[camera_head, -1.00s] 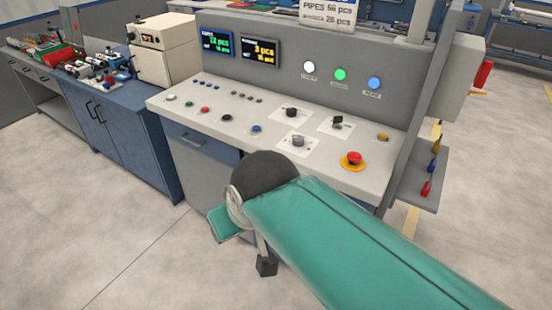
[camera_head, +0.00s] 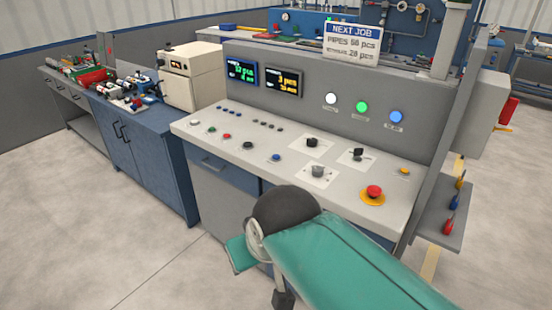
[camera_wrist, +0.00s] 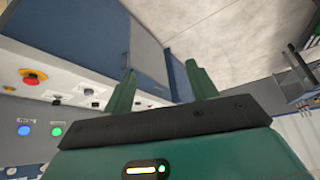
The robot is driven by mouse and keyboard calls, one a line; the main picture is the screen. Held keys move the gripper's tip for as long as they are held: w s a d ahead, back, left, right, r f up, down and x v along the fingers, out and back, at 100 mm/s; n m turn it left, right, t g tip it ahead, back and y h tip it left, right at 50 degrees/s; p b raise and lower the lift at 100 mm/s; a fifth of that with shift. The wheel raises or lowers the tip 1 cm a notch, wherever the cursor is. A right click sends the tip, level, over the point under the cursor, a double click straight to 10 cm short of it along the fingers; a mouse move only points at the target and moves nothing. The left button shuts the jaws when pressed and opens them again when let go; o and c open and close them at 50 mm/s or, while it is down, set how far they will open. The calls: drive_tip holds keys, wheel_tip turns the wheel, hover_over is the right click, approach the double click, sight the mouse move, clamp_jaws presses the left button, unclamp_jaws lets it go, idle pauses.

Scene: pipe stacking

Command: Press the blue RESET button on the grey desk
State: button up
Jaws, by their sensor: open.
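The grey desk (camera_head: 205,147) has a sloping top with several buttons and knobs. A small blue button (camera_head: 276,157) sits near the front edge of that top. A larger blue round light or button (camera_head: 396,116) is on the upright back panel, right of a green and a white one; it also shows in the wrist view (camera_wrist: 24,129). The labels are too small to read, so I cannot tell which is RESET. My gripper (camera_wrist: 164,86) is open and empty, its two green fingers apart, with the desk beyond them. In the head view my arm stands before the desk's front.
A red mushroom button (camera_head: 374,192) on a yellow base is at the desk's right. Two displays (camera_head: 262,78) and a NEXT JOB sign (camera_head: 353,40) are at the back. A blue cabinet (camera_head: 150,150) with tools stands left. A side shelf (camera_head: 440,222) is right. Floor in front is clear.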

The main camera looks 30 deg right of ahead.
clamp_jaws()
idle(1.5)
